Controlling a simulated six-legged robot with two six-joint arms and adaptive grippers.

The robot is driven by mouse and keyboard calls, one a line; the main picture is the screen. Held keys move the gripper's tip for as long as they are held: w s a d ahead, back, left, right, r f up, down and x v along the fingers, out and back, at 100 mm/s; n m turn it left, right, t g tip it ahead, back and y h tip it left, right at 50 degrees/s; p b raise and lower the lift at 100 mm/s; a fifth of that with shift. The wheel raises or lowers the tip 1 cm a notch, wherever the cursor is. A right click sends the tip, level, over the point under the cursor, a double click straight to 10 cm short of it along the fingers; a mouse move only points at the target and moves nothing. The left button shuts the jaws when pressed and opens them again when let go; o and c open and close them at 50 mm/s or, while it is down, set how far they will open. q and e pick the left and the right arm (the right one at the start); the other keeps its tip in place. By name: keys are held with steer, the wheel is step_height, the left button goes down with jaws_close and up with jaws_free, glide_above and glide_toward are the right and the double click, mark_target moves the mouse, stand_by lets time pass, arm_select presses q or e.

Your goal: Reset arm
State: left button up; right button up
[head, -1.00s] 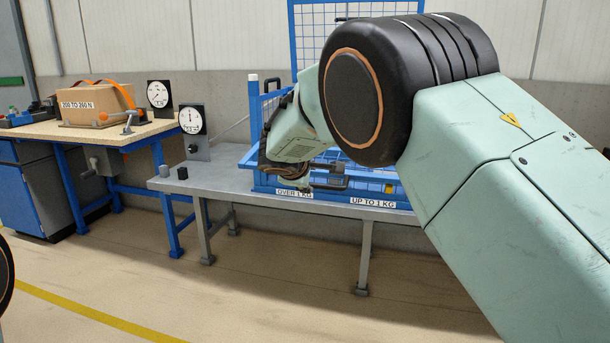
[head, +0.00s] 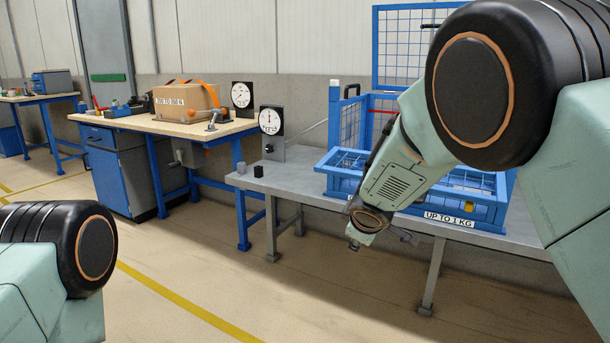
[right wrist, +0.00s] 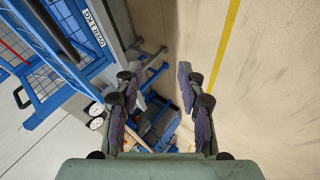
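My right gripper (right wrist: 157,88) is open and empty in the right wrist view, its two fingers apart with blue bench parts and floor seen far beyond them. In the head view the right gripper (head: 378,230) hangs from the right wrist, in front of the grey table's front edge; its fingers are small and partly hidden there. My left arm shows only as a dark joint and a pale green link at the lower left; the left gripper is out of view.
The grey table (head: 300,185) carries blue wire baskets (head: 470,205), small grey (head: 241,168) and black (head: 258,172) blocks and a dial gauge (head: 271,121). A wooden-topped bench (head: 150,122) holds a strapped cardboard box (head: 190,102). The floor (head: 190,265) in front is open.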

steer(key=s+d+f+m+g+y+p, duration=0.1)
steer(key=s+f+m+g+p, duration=0.15)
steer(key=s+f, duration=0.7)
steer(key=s+d+f+m+g+y+p, duration=0.15)
steer(key=s+f+m, duration=0.25)
steer(key=s+f, duration=0.55)
steer(key=s+d+m+g+p, duration=0.2)
steer(key=s, duration=1.3)
steer(key=s+d+m+g+h+p, duration=0.1)
steer(key=s+d+m+g+p, duration=0.1)
steer(key=s, duration=1.4)
steer(key=shift+s+d+m+g+p, duration=0.3)
steer(key=shift+d+m+p, duration=0.15)
steer(key=shift+d+m, duration=0.15)
